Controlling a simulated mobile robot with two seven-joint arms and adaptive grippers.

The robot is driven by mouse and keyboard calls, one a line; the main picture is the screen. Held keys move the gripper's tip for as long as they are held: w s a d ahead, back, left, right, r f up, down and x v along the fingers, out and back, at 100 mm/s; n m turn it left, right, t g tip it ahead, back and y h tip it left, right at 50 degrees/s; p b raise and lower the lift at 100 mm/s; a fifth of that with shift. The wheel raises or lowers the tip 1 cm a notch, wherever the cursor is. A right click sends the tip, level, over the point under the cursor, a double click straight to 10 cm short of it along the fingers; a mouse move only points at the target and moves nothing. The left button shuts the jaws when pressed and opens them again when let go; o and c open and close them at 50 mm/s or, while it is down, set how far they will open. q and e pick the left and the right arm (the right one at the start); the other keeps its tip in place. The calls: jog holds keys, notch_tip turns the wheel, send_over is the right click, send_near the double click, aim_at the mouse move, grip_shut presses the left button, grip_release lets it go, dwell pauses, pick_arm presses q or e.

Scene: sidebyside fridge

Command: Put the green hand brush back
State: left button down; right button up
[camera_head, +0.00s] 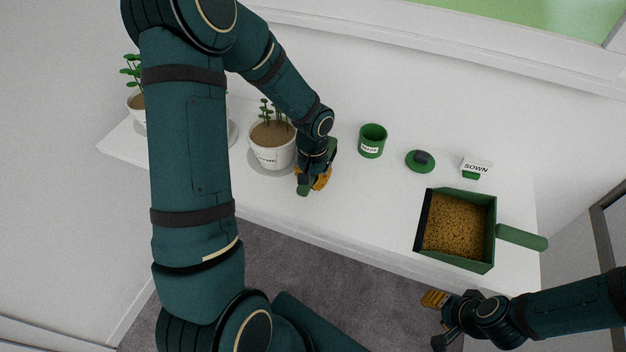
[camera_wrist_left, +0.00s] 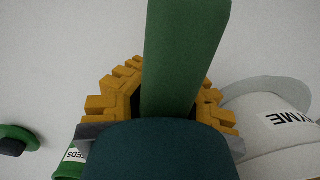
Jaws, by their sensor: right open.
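My left gripper (camera_head: 315,180) is by the white shelf, just right of the thyme pot. It is shut on a green bar, which I take to be the green hand brush (camera_head: 303,188). In the left wrist view, the brush (camera_wrist_left: 185,55) passes between the yellow finger pads of the left gripper (camera_wrist_left: 160,100). No bristles show, and I cannot tell whether the brush touches the shelf. My right gripper (camera_head: 437,320) is open and empty, in front of the shelf's edge, below the dustpan.
A green dustpan (camera_head: 494,240) full of brown grains lies on the shelf (camera_head: 350,215) at the right. The thyme pot (camera_head: 272,157), a green seed pot (camera_head: 372,142), a round green lid (camera_head: 419,163) and a "SOWN" sign (camera_head: 476,167) stand behind. The shelf's middle front is clear.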

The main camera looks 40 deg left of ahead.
pick_arm(q)
jog(key=shift+f, duration=0.3)
jog(key=c, duration=1.1)
grip_release()
jog(key=shift+o, duration=0.2)
jog(key=shift+r, duration=0.1)
jog(key=r, duration=1.2)
jog(key=shift+w+a, duration=0.25)
jog(key=shift+w, duration=0.1)
jog(key=shift+f, duration=0.15)
